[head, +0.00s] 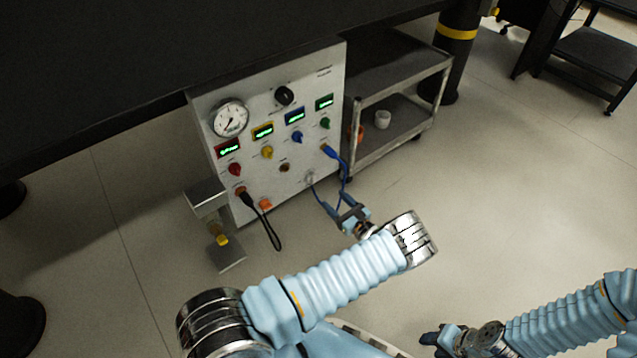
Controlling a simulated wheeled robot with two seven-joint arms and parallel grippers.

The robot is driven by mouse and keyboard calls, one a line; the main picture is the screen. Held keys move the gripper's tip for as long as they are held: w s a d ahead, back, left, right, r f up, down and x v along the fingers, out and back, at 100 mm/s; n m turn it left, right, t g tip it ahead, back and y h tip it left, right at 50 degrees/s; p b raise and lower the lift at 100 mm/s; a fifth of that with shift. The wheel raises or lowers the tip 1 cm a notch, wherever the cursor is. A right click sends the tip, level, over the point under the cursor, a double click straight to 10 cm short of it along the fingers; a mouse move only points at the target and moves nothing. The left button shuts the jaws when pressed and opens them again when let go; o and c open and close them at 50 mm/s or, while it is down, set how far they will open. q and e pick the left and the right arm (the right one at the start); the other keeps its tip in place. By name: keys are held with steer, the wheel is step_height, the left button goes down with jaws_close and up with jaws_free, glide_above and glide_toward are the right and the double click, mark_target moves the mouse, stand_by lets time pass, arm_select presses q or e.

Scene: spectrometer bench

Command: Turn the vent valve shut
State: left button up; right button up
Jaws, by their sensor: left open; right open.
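The control panel (262,180) is a light box front under the dark bench. It carries a round gauge (229,119), a larger black knob (284,95) and smaller red (235,169), yellow (267,152), blue (297,137) and green (325,123) knobs. The labels are too small to read, so I cannot tell which knob is the vent valve. My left gripper (346,214) is open in front of the panel's lower right, close to the blue cable. My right gripper (436,339) is open, low at the bottom right, well away from the panel.
A blue cable (345,172) and a black cable (268,226) hang from the lower sockets. A metal stand with a yellow part (222,240) is left of the panel. A grey cart (400,75) holding a white cup (382,119) stands right.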

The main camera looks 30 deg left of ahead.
mark_target(314, 181)
arm_select(q)
steer(key=x, duration=1.1)
steer(key=shift+s+a+b, duration=0.1)
steer(key=shift+s+b, duration=0.05)
steer(key=shift+b, duration=0.25)
steer(key=shift+c, duration=0.2)
steer(key=c, duration=1)
